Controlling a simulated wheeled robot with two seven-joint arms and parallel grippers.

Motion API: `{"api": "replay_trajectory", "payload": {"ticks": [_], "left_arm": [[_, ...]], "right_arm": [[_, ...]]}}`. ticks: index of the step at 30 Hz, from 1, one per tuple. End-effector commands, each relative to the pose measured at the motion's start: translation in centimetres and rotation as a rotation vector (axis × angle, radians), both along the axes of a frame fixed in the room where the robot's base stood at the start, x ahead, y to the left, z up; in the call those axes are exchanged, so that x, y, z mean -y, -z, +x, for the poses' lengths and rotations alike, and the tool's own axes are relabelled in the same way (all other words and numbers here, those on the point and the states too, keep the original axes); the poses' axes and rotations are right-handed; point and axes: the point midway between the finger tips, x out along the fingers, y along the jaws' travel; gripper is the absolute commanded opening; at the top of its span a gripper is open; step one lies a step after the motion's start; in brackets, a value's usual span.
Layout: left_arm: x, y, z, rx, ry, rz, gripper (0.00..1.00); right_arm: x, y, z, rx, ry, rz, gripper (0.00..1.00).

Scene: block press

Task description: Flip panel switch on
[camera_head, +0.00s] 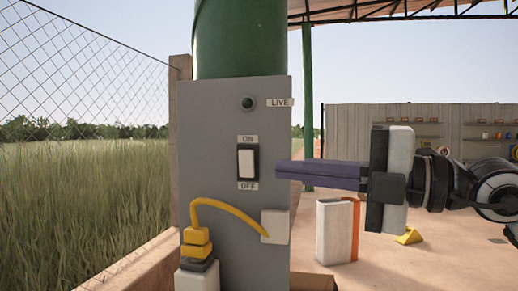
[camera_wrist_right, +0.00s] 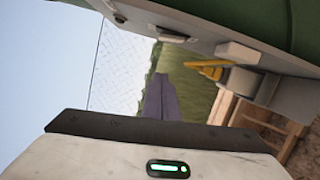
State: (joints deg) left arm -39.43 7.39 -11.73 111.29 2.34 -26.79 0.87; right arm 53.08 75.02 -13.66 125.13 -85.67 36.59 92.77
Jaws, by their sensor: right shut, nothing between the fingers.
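The panel switch (camera_head: 246,162) is a white rocker in a black frame on the grey panel (camera_head: 210,130). An ON label (camera_head: 247,139) is above it and an OFF label (camera_head: 248,186) below. I cannot tell clearly which way the rocker is tipped. A dark green lamp (camera_head: 248,103) sits above it, next to a LIVE label (camera_head: 280,102). My right gripper (camera_head: 278,169) is shut and empty. Its purple fingers point left, with the tips just right of the switch in the picture and apparently apart from it. The fingers also show in the right wrist view (camera_wrist_right: 160,98). My left gripper is not in view.
A yellow cable (camera_head: 228,207) runs from a yellow plug (camera_head: 196,238) to a white box (camera_head: 275,226) low on the panel. A green column (camera_head: 240,40) rises behind the panel. A white and orange block (camera_head: 335,230) stands at right. A wire fence (camera_head: 80,75) is at left.

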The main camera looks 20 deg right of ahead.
Motion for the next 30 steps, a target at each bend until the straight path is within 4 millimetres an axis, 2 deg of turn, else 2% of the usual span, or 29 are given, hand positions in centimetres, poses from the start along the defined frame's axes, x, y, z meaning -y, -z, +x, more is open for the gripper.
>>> {"api": "replay_trajectory", "payload": {"ticks": [1, 3, 10, 13, 18, 30], "left_arm": [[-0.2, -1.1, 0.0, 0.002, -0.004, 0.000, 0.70], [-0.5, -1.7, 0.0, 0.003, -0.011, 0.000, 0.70], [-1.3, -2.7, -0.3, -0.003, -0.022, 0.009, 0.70], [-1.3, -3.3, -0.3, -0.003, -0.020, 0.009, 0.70], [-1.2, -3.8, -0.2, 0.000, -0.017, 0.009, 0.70], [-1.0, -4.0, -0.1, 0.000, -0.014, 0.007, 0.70]], "right_arm": [[-0.8, -0.8, 0.7, 0.000, -0.007, 0.004, 0.00], [-1.9, -0.9, 1.7, 0.002, -0.008, 0.004, 0.00], [-5.0, -0.8, 5.3, 0.000, -0.005, 0.003, 0.00], [-3.7, -0.8, 6.9, -0.004, 0.005, 0.003, 0.00], [-2.8, -0.8, 8.2, -0.003, 0.002, 0.003, 0.00], [-2.5, -0.8, 8.6, -0.001, 0.001, 0.001, 0.00]]}}
